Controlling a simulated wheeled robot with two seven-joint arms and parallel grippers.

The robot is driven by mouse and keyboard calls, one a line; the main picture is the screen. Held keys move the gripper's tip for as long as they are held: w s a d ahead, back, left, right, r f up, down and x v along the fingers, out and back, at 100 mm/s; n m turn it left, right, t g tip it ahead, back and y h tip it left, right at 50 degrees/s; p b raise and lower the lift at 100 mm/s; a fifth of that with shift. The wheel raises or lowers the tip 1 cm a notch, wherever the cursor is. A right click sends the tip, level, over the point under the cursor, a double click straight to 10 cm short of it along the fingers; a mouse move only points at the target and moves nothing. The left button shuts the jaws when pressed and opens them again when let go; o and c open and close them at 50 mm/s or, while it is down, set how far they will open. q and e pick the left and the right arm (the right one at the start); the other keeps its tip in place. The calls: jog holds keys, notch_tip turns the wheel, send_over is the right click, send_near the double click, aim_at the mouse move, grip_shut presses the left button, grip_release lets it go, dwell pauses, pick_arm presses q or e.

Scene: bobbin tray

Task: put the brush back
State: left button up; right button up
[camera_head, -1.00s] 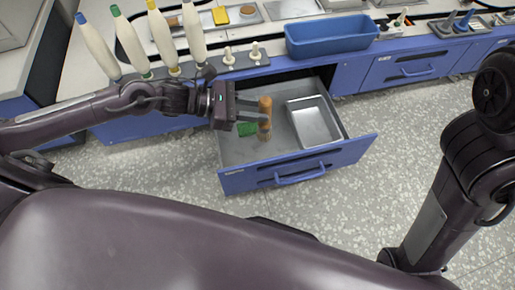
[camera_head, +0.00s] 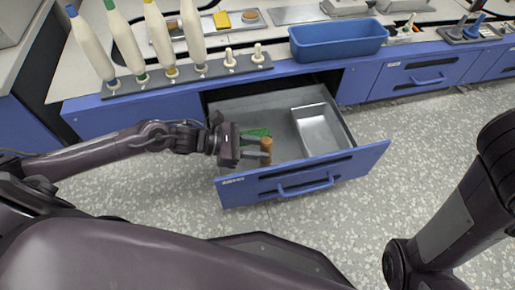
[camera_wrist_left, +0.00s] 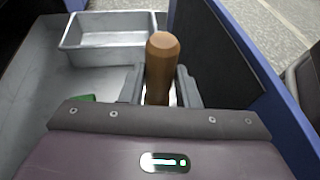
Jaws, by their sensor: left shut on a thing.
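The brush (camera_head: 266,145) has a brown wooden handle and is upright in my left gripper (camera_head: 257,147), near the front left of the open drawer (camera_head: 235,115). In the left wrist view the handle (camera_wrist_left: 160,65) stands between the two fingers of my left gripper (camera_wrist_left: 160,88), which are shut on it. The brush's lower end is hidden there by the gripper. My right arm shows at the right of the head view, but its gripper is not in view.
A metal tray (camera_head: 326,132) lies in the drawer's right part; it also shows in the left wrist view (camera_wrist_left: 110,42). A green object (camera_head: 257,133) lies in the drawer behind the gripper. A blue bin (camera_head: 338,42) and a rack of cones (camera_head: 118,88) stand on the counter above.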

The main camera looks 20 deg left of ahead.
pick_arm(q)
jog(key=shift+f, duration=0.15)
jog(key=o, duration=1)
jog(key=shift+c, duration=0.2)
